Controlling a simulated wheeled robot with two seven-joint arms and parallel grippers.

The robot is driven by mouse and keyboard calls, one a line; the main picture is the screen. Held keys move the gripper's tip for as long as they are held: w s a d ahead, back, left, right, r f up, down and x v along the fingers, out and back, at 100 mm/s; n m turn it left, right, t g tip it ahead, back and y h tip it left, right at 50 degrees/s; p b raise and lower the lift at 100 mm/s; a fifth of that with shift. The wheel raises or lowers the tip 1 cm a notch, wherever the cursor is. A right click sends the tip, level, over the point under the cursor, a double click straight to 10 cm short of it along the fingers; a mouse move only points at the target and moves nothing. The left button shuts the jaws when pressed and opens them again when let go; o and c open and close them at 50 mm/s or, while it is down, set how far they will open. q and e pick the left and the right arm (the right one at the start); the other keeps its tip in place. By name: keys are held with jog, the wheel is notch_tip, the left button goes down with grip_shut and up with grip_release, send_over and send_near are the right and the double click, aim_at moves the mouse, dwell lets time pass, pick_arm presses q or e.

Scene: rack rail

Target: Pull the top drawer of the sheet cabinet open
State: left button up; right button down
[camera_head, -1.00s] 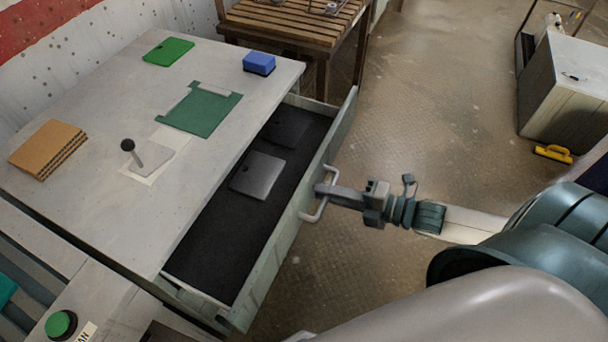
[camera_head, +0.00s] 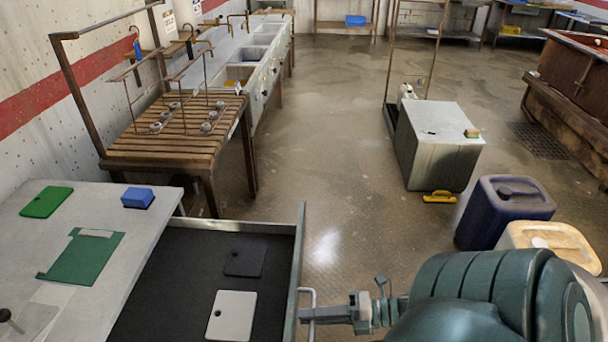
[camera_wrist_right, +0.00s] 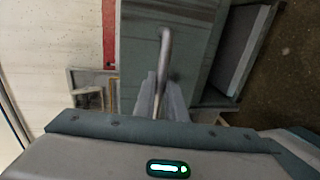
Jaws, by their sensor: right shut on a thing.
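The top drawer (camera_head: 180,272) of the sheet cabinet (camera_head: 147,222) stands well open in the head view. Its dark bed holds a light grey plate (camera_head: 232,318) and a dark plate (camera_head: 246,258), each with a small hole. My right gripper (camera_head: 306,315) is at the outer side of the drawer front and is shut on its bar handle (camera_head: 313,296). In the right wrist view the fingers (camera_wrist_right: 164,98) close around the handle (camera_wrist_right: 165,50), with the drawer front (camera_wrist_right: 185,60) behind it. My left gripper is not in view.
On the cabinet top lie a green plate (camera_head: 46,202), a blue block (camera_head: 138,197) and a green cut-out sheet (camera_head: 82,258). A slatted wooden table (camera_head: 165,150) stands behind. Blue (camera_head: 503,210) and cream (camera_head: 550,240) canisters stand at right.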

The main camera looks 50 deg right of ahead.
jog(key=shift+s+d, duration=0.15)
jog(key=shift+s, duration=0.05)
jog(key=c, duration=2.1)
grip_release()
jog(key=shift+w, duration=0.1)
jog(key=shift+d, duration=0.1)
